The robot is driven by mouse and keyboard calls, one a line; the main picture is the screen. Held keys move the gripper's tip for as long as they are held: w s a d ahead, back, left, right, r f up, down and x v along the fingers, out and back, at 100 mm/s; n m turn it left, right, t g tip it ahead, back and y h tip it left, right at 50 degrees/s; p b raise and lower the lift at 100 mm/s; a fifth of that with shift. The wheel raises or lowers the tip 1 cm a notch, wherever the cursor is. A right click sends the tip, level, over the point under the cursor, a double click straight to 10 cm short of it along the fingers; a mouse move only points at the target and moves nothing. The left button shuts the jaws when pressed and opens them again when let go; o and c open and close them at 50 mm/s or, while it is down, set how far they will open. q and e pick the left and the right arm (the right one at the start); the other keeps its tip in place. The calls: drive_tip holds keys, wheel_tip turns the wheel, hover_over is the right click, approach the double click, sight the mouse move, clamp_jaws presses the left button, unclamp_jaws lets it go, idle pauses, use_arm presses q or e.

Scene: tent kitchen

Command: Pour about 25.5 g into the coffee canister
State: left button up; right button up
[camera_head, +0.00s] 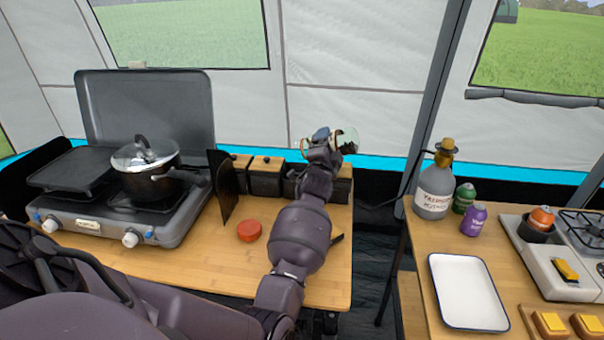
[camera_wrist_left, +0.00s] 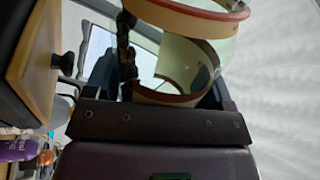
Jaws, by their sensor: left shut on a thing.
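My left gripper (camera_head: 322,146) is shut on a clear glass jar (camera_head: 345,142), raised above the back right of the wooden table. In the left wrist view the jar (camera_wrist_left: 195,70) shows its clear wall and tan-and-red bands between the fingers. It looks tilted on its side; I cannot make out its contents. Below and behind the gripper is a row of dark canisters (camera_head: 266,181) with wooden lids, partly hidden by my arm. I cannot tell which one is for coffee. One canister (camera_wrist_left: 14,38) with a knobbed wooden lid (camera_wrist_left: 42,62) shows in the left wrist view. My right gripper is not in view.
A stove (camera_head: 120,215) with a lidded pot (camera_head: 150,172) stands left, beside an upright dark panel (camera_head: 224,187). A red round lid (camera_head: 249,231) lies on the table (camera_head: 205,262). Across a gap, another table holds a grey bottle (camera_head: 433,196) and a white tray (camera_head: 468,290).

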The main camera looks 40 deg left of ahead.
use_arm(q)
drive_tip(key=shift+a+r, duration=0.2)
drive_tip(key=shift+s, duration=0.2)
drive_tip(key=shift+w+f, duration=0.1)
drive_tip(key=shift+w, duration=0.1)
drive_tip(key=shift+n, duration=0.3)
drive_tip(key=shift+s+a, duration=0.1)
drive_tip(key=shift+s, duration=0.05)
drive_tip(key=shift+n, duration=0.3)
drive_tip(key=shift+a, duration=0.15)
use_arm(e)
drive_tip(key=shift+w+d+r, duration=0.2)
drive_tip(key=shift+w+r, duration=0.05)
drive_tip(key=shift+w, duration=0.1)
